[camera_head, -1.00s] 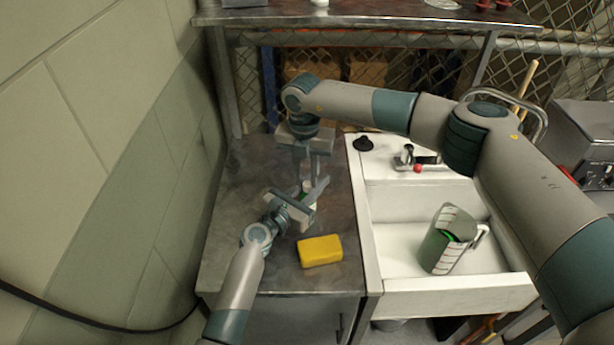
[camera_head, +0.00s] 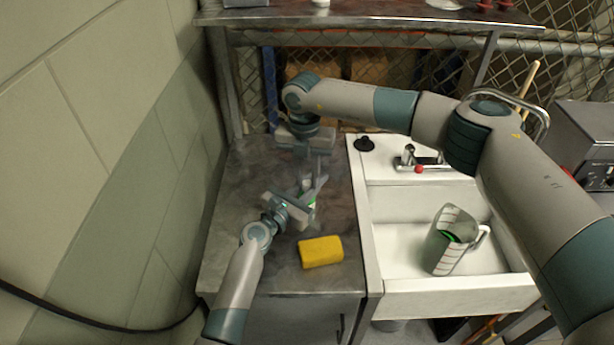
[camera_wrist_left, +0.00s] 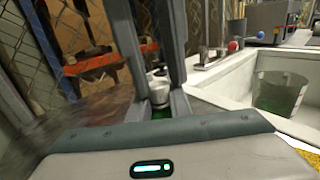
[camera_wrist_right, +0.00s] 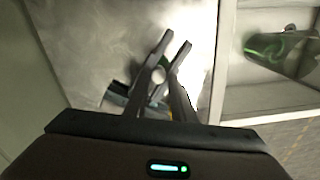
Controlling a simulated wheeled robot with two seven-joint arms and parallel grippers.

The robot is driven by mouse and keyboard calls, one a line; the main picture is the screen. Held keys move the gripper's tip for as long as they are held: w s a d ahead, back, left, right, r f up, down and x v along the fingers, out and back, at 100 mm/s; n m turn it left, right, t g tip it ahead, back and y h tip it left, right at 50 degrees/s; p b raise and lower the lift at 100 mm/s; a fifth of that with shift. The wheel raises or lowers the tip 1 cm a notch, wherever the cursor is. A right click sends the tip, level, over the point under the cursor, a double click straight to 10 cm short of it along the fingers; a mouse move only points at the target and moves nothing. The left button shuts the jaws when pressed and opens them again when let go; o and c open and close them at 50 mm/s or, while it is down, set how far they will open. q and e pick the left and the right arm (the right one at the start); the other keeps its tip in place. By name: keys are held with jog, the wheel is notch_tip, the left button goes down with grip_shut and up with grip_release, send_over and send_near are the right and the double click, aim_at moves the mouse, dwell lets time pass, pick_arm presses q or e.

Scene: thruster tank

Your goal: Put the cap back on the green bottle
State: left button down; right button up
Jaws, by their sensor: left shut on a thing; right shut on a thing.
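The green bottle (camera_wrist_left: 160,113) is between the fingers of my left gripper (camera_head: 313,193), which is shut on it above the metal counter. Only a small part of the bottle shows, and it looks upright. A small white cap (camera_wrist_right: 158,75) is between the fingertips of my right gripper (camera_wrist_right: 168,62), which is shut on it from above. The white piece also shows over the bottle in the left wrist view (camera_wrist_left: 160,87). I cannot tell whether the cap is seated on the neck or just held there. In the head view the fingers hide most of both.
A yellow sponge (camera_head: 320,251) lies on the counter (camera_head: 235,225), in front of the grippers. A sink (camera_head: 400,255) to the right holds a measuring jug (camera_head: 441,250) with green liquid. A black stopper (camera_head: 364,144) sits at the sink's back corner. A wall rises on the left.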

pick_arm(q)
jog(key=shift+w+a+f, duration=0.1)
jog(key=shift+w+a, duration=0.2)
jog(key=shift+a, duration=0.1)
pick_arm(e)
jog(key=shift+d+r, duration=0.15)
jog(key=shift+r, duration=0.55)
pick_arm(q)
jog(key=shift+s, duration=0.1)
pick_arm(e)
jog(key=shift+r, duration=0.35)
pick_arm(q)
jog(key=shift+s+d+f, duration=0.15)
jog(key=shift+s+d, duration=0.05)
jog(key=shift+d, duration=0.05)
pick_arm(e)
jog(key=shift+s+r, duration=0.1)
jog(key=shift+r, duration=0.1)
pick_arm(q)
jog(key=c, duration=1.6)
grip_release()
jog(key=shift+f, duration=0.1)
jog(key=shift+w+d, duration=0.1)
jog(key=v, duration=1.2)
jog(key=shift+b, duration=0.4)
pick_arm(e)
jog(key=shift+f, duration=0.4)
